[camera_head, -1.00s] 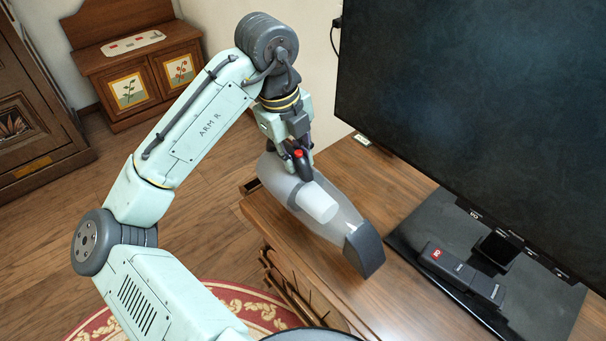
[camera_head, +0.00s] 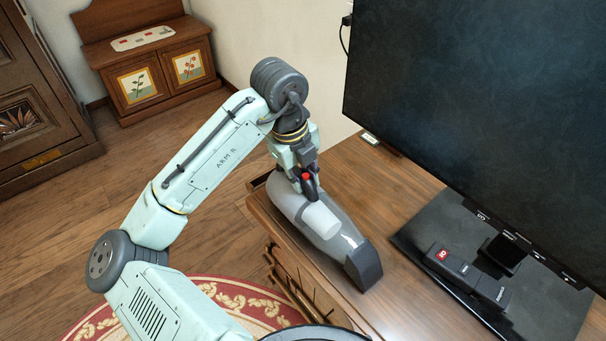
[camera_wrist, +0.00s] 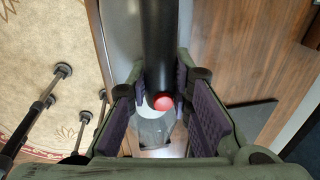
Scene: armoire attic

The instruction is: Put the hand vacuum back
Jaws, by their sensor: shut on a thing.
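The hand vacuum (camera_head: 335,236) is grey with a translucent pale cup, a dark nozzle and a red button. It is at the left edge of the wooden cabinet top, its nozzle toward the camera. My gripper (camera_head: 309,186) is shut on its dark handle from above. In the wrist view the gripper (camera_wrist: 160,100) has its pads on both sides of the dark handle, and the vacuum's red button (camera_wrist: 163,102) shows between them. I cannot tell whether the vacuum's underside touches the top.
The cabinet top (camera_head: 385,195) is bare between the vacuum and a large dark screen (camera_head: 470,100). A black and red device (camera_head: 465,275) lies on the screen's base. A small open box-like edge (camera_head: 258,183) is at the top's back left corner. A red patterned rug (camera_head: 235,295) lies below.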

